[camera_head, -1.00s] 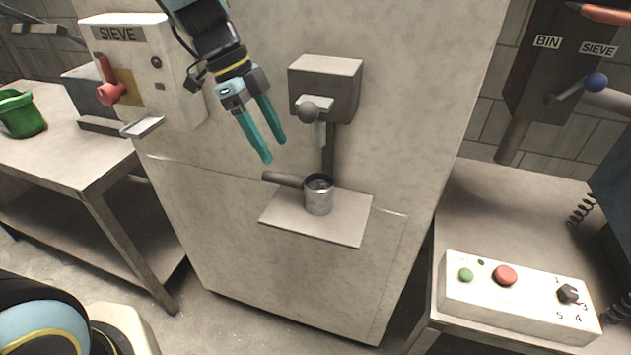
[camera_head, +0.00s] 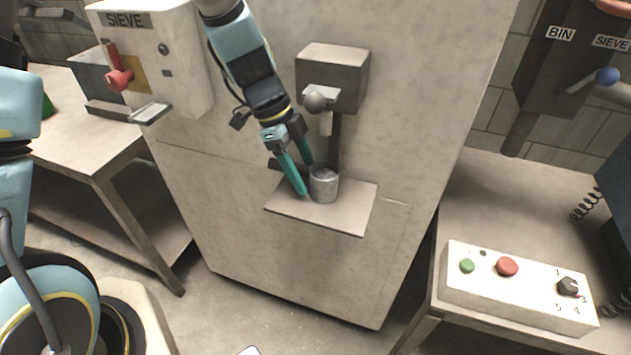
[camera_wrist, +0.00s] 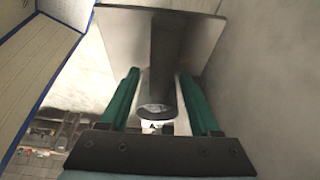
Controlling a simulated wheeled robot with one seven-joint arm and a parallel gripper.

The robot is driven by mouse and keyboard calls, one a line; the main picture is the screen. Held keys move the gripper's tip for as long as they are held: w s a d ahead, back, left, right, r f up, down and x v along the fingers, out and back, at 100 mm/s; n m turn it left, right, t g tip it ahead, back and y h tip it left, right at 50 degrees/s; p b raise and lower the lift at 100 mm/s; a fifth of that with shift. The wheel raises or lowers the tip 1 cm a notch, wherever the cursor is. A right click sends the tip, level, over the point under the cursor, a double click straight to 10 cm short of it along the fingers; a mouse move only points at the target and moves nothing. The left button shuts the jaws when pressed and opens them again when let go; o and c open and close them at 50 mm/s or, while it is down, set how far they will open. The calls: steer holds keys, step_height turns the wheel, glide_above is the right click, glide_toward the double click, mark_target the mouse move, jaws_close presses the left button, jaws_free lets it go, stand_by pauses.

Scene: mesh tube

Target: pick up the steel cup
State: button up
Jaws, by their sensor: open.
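The steel cup (camera_head: 324,186) stands upright on a small shelf plate (camera_head: 350,212) that juts from the pale cabinet. Its dark side handle (camera_head: 275,164) points left and is partly hidden by my fingers. My gripper (camera_head: 305,180) is open, its two teal fingers reaching down just left of the cup, at the handle. In the wrist view my gripper (camera_wrist: 159,74) has a finger on each side of a dark bar that looks like the handle (camera_wrist: 163,65). A gap shows on both sides of it. The cup's body is not clear there.
A grey dispenser box (camera_head: 333,75) with a ball-ended lever (camera_head: 315,101) hangs above the cup. A control box (camera_head: 520,285) sits on the right table. A SIEVE box (camera_head: 150,60) is at the left. The shelf's right part is bare.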

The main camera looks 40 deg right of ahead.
jaws_close()
stand_by(0.5)
stand_by(0.9)
